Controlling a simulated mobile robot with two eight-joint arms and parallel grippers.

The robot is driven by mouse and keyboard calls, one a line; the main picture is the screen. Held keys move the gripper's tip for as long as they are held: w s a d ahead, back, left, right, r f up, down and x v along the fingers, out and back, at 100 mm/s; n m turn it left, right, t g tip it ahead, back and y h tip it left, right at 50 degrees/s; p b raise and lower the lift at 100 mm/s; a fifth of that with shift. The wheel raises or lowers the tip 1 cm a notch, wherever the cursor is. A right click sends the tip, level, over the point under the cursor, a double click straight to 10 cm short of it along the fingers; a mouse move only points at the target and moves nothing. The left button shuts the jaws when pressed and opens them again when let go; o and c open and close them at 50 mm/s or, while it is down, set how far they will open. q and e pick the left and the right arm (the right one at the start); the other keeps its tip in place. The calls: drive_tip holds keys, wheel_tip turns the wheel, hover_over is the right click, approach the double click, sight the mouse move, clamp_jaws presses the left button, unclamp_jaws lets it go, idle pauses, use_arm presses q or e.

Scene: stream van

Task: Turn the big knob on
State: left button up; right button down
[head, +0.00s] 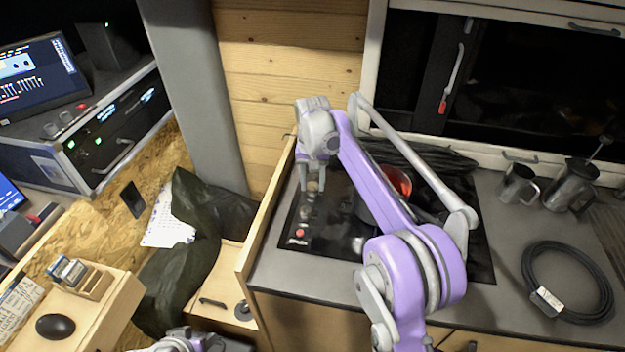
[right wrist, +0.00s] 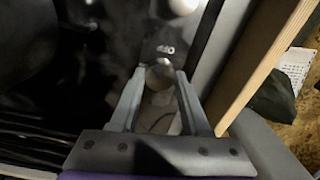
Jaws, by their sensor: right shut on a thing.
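The cooktop (head: 415,258) is a black panel set in the grey counter, with small controls along its left edge. The big knob (right wrist: 160,75) is round and brownish-grey in the right wrist view. My right gripper (right wrist: 159,78) has one finger on each side of it and is shut on it. In the head view my right gripper (head: 313,184) points down over the cooktop's left edge, and its fingers partly hide the knob. A paler round knob (right wrist: 183,4) shows at the top of the right wrist view.
A wooden edge board (head: 262,215) rises close to the left of my right gripper. A dark pot with a red inside (head: 398,181) stands on the cooktop behind my right arm. A metal mug (head: 517,184) and a coiled black cable (head: 530,262) are at the right.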

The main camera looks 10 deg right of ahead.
sight(312, 186)
drive_tip(key=n, duration=0.4)
drive_tip(key=shift+p, duration=0.35)
use_arm(q)
drive_tip(key=shift+w+r, duration=0.3)
drive_tip(key=shift+r, duration=0.55)
use_arm(e)
drive_tip(key=shift+n, duration=2.1)
drive_tip(key=shift+c, duration=1.9)
unclamp_jaws()
use_arm(q)
drive_tip(key=shift+w+r+p, duration=0.3)
drive_tip(key=shift+r+p, duration=0.5)
use_arm(e)
wheel_tip(312, 186, up, 11)
drive_tip(key=shift+f, duration=0.2)
